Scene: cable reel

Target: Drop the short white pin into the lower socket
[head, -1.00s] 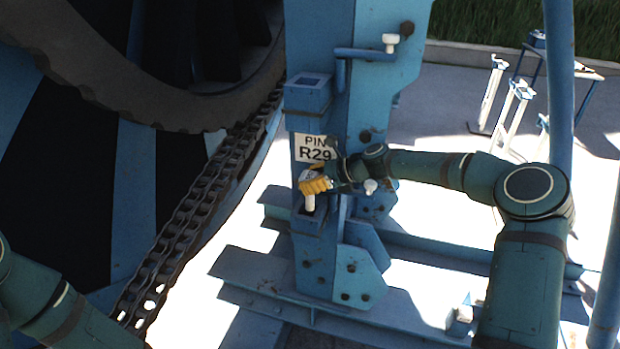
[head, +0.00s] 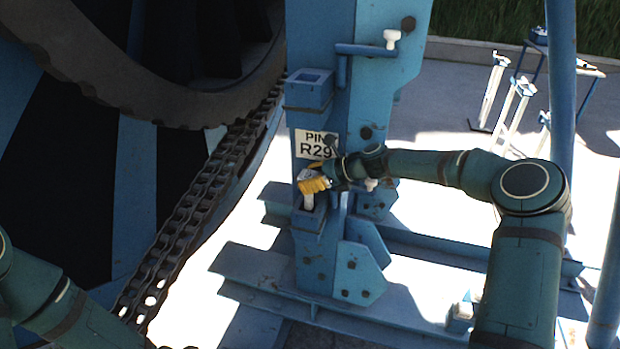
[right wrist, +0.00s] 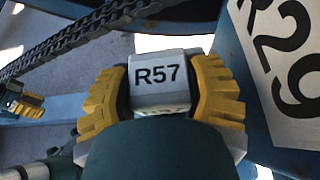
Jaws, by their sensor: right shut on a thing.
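My right gripper (head: 314,185) is shut on the short white pin (head: 308,201), which hangs upright below the yellow fingers. The pin's lower end is at the mouth of the lower socket (head: 308,222) on the blue post; I cannot tell how far inside it is. In the right wrist view the pin's head (right wrist: 158,82) reads R57 between the yellow fingers. My left arm enters at the lower left of the head view, its gripper outside that view. My left gripper (right wrist: 25,104) appears small at the left of the right wrist view, its jaw state unclear.
An upper socket (head: 309,82) sits above the PIN R29 plate (head: 316,144) on the same post. Another white pin (head: 391,37) stands on a blue bracket. A chain (head: 190,205) and the large reel are at left.

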